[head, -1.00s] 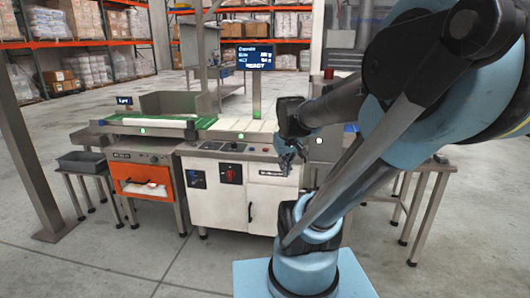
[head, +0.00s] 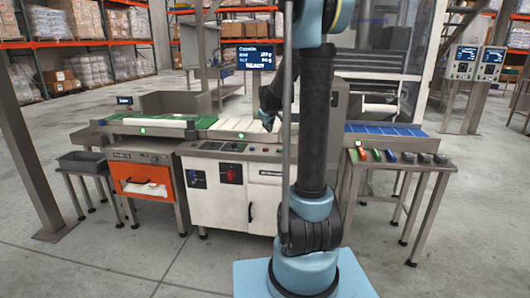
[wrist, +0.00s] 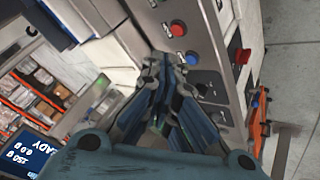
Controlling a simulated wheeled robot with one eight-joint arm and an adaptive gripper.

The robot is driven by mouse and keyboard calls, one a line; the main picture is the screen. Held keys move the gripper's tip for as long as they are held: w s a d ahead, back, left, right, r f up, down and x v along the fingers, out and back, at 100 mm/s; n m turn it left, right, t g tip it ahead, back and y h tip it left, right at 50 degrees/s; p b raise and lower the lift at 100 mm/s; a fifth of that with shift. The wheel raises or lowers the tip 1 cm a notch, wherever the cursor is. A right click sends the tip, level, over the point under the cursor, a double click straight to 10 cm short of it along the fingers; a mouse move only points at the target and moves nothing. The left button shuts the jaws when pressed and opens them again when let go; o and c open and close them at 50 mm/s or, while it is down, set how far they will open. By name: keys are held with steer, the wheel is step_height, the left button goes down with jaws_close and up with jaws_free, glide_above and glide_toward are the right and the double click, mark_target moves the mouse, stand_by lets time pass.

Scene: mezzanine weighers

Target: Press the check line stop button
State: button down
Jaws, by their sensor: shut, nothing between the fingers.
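A red push button (wrist: 178,29) stands out from the grey control panel (wrist: 200,42) in the wrist view. A blue button (wrist: 191,58) is beside it, and small dark controls are near. I cannot read any label that marks the check line stop. My gripper (wrist: 164,66) has its fingers together and empty. Its tips appear close to the panel edge beside the blue button, but contact cannot be told. In the head view my gripper (head: 268,122) is over the right part of the machine top, partly hidden by my arm. The small control panel (head: 222,147) shows left of it.
The white cabinet front carries a red rotary switch (head: 231,173). A green-belted conveyor (head: 150,122) and an orange cabinet (head: 143,176) are to the left. A display (head: 255,56) stands behind. A side table (head: 400,164) with small coloured items is at right. The front floor is clear.

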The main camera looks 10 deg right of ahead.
steer(key=n+t, duration=0.1)
glide_above(264, 149)
step_height(264, 149, down, 2)
steer(key=shift+w+f, duration=0.2)
steer(key=shift+f, duration=0.1)
steer(key=shift+f, duration=4.25)
steer(key=shift+f, duration=0.15)
steer(key=shift+s+f, duration=0.1)
steer(key=shift+f, duration=0.1)
steer(key=shift+f, duration=0.45)
steer(key=shift+r, duration=0.85)
